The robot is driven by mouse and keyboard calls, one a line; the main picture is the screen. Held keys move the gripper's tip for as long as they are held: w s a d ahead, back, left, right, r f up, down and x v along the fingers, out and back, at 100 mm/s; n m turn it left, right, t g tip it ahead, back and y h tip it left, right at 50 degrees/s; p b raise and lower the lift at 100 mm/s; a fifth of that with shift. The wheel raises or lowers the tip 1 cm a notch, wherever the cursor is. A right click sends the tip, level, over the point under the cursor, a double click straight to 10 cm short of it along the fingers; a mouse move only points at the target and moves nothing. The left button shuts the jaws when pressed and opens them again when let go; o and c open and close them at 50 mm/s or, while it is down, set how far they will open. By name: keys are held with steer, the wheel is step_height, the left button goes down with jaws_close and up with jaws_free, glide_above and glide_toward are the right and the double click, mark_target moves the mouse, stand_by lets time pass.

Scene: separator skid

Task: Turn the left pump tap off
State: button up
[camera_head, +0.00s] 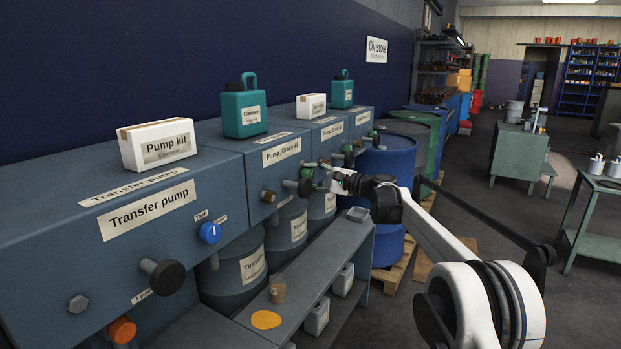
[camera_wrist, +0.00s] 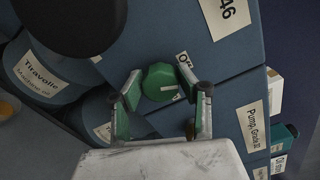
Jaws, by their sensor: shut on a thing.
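A round green tap knob (camera_wrist: 161,84) sits between the two green-padded fingers of my gripper (camera_wrist: 159,76) in the wrist view. The fingers are shut on its sides. A small white label, partly covered by a finger, is beside the knob. In the head view my gripper (camera_head: 314,182) reaches the front of the blue-grey pump cabinet marked "Pump, Grade 46" (camera_head: 257,166), at its right end. The green knob (camera_head: 304,187) shows there, partly hidden by the gripper. Its exact turn angle is too small to read.
A transfer pump (camera_head: 220,172) with a blue knob (camera_head: 210,232) and an orange knob (camera_head: 122,330) stands at the left. A brown knob (camera_head: 268,197) is left of my gripper. Below are drums (camera_head: 291,230) and a grey shelf (camera_head: 325,262).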

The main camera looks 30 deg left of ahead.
steer(key=shift+f+n, duration=0.1)
steer(key=shift+n, duration=2)
steer(key=o, duration=1.1)
steer(key=shift+o, duration=0.2)
steer(key=d, duration=1.2)
steer(key=shift+w, duration=0.3)
